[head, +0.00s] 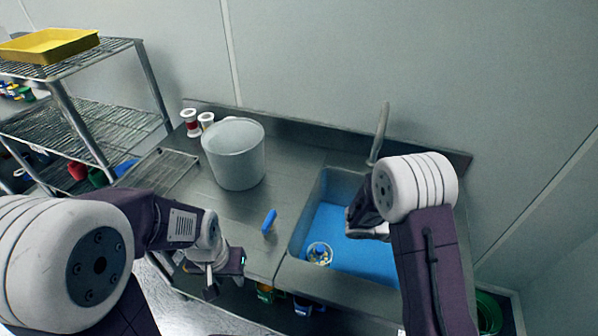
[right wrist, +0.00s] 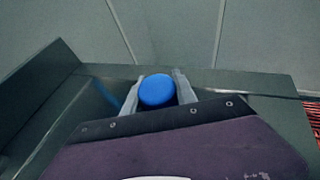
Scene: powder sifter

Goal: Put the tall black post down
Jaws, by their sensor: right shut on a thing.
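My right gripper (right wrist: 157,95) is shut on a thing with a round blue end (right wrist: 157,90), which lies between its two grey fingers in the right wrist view. The sides below the blue end look dark, but most of the thing is hidden, so I cannot tell whether it is the tall black post. In the head view my right gripper (head: 352,224) is over the sink (head: 345,178), and its arm hides what it holds. My left gripper (head: 222,277) looks open and empty, by the counter's front edge. No other tall black post shows.
A grey bucket (head: 235,165) stands on the steel counter (head: 235,207). A blue-handled thing (head: 269,221) stands left of the sink. A small round container (head: 319,254) is in the blue-bottomed sink. The tap (head: 379,135) rises behind it. Wire shelves (head: 95,118) stand left.

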